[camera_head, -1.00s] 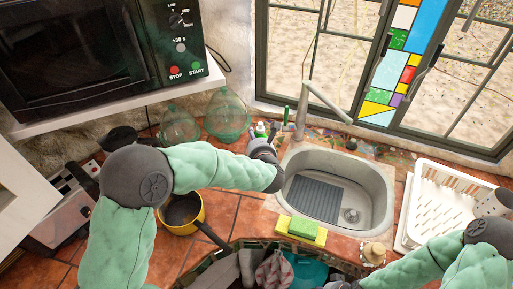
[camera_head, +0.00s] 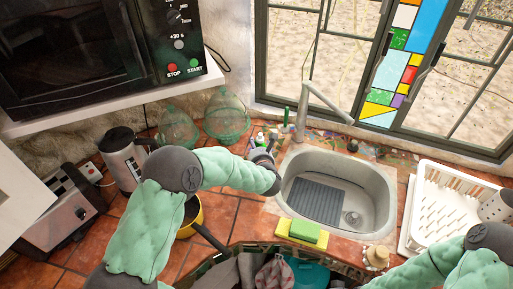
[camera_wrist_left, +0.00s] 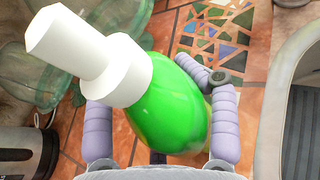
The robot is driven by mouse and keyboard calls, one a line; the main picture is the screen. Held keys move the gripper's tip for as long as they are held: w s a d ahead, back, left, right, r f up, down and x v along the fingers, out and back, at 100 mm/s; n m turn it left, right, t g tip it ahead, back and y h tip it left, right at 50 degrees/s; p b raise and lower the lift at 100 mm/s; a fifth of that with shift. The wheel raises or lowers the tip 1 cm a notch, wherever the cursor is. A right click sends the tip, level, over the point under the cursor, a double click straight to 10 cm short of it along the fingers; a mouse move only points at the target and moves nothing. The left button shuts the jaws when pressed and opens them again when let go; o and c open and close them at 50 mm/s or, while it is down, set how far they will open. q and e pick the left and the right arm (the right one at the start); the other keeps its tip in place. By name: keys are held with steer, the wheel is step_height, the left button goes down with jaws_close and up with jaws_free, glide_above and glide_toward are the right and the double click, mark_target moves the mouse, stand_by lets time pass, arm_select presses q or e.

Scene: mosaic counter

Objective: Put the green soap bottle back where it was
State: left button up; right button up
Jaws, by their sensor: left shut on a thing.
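The green soap bottle (camera_wrist_left: 165,105) with its white pump top (camera_wrist_left: 85,55) fills the middle of the left wrist view. My left gripper (camera_wrist_left: 165,125) is shut on it, one lilac finger on each side, and the bottle leans toward the upper left in that view. In the head view my left gripper (camera_head: 262,155) is at the counter left of the sink, mostly hidden behind my dark wrist. The bottle's base and whether it touches the counter cannot be seen. My right arm shows at the lower right, but its gripper is out of view.
The sink (camera_head: 340,185) with its tap (camera_head: 302,110) is just right of my left gripper. Glass jugs (camera_head: 226,115) stand behind left. A yellow pot (camera_head: 198,218), a kettle (camera_head: 121,158) and a toaster (camera_head: 65,215) are left. A mosaic tile patch (camera_wrist_left: 215,35) lies beyond the bottle.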

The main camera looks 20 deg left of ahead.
arm_select(q)
steer(key=shift+r, duration=0.2)
steer(key=shift+f, duration=0.1)
steer(key=o, duration=0.9)
steer(key=shift+f, duration=0.2)
steer(key=shift+c, duration=0.2)
steer(key=o, duration=0.5)
steer(key=shift+o, duration=0.2)
steer(key=shift+r, duration=0.15)
steer(key=shift+r, duration=0.15)
steer(key=p+v, duration=0.1)
steer(key=v, duration=1.1)
steer(key=shift+p, duration=0.35)
